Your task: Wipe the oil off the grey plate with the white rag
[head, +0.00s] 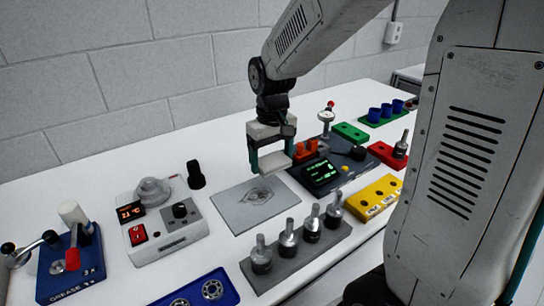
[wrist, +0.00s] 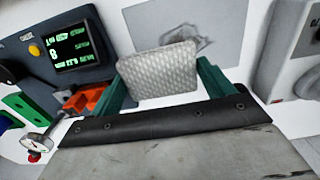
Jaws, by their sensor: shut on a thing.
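The grey plate (head: 240,212) lies flat on the white table near its middle, with a dark oil smear (head: 258,196) on it. In the wrist view the plate (wrist: 150,20) is partly hidden behind the rag, and part of the smear (wrist: 195,40) shows beside it. The white rag (wrist: 160,72), a textured pad, is held between the green fingers of my gripper (wrist: 165,80). In the head view my gripper (head: 270,165) is over the far edge of the plate, with the rag (head: 275,164) at its fingertips. I cannot tell whether the rag touches the plate.
Left of the plate is a grey device with a red switch (head: 138,235). On the right is a dark device with a green display (head: 321,174). A grey rack with several metal pegs (head: 300,250) stands in front. A blue bearing tray (head: 205,289) lies at front left.

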